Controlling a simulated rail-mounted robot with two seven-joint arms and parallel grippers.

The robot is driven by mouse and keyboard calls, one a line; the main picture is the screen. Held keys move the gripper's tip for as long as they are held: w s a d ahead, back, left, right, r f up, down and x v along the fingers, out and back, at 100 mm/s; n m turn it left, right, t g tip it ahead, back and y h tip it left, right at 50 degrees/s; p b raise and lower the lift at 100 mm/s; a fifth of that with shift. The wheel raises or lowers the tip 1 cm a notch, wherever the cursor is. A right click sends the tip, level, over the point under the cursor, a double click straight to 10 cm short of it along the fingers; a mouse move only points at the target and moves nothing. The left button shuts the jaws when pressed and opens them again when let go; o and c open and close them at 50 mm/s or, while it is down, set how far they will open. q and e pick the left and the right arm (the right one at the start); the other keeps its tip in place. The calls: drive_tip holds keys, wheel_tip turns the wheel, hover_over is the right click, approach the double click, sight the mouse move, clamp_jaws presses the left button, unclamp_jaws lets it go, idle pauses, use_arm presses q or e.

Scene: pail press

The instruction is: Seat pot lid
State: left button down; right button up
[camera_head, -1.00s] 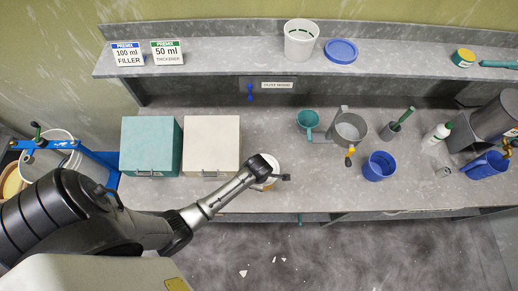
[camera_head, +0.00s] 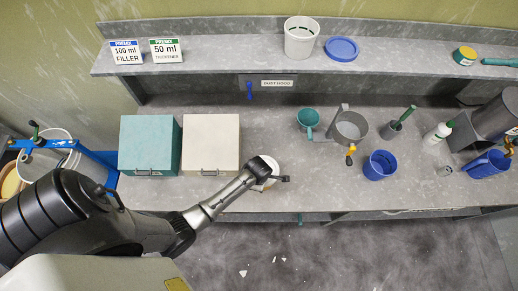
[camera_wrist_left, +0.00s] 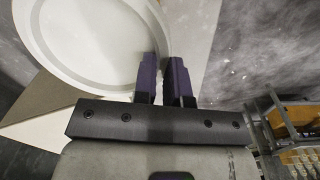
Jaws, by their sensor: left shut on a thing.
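My left gripper (camera_wrist_left: 165,66) is shut on the right-hand rim of a white round lid-like piece (camera_wrist_left: 88,38) in the left wrist view. That piece has a raised edge and a grey ring on its face, and the frame's top edge cuts it off. In the head view, the white piece (camera_head: 266,164) shows partly behind my left gripper (camera_head: 271,181), near the front of the bench. I cannot tell whether a pot stands under it, or whether it is seated on anything. My right gripper is not in view.
A teal box (camera_head: 150,143) and a cream box (camera_head: 211,143) stand left of my gripper. A teal scoop (camera_head: 308,119), a grey pot (camera_head: 350,128) and a blue cup (camera_head: 380,165) stand to the right. A white pail (camera_head: 300,37) and a blue lid (camera_head: 341,49) are on the shelf.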

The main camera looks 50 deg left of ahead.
use_arm(q)
drive_tip(key=shift+f, duration=0.25)
drive_tip(key=c, duration=0.8)
unclamp_jaws()
drive_tip(key=shift+r+p, duration=0.7)
drive_tip(key=shift+r, duration=3.35)
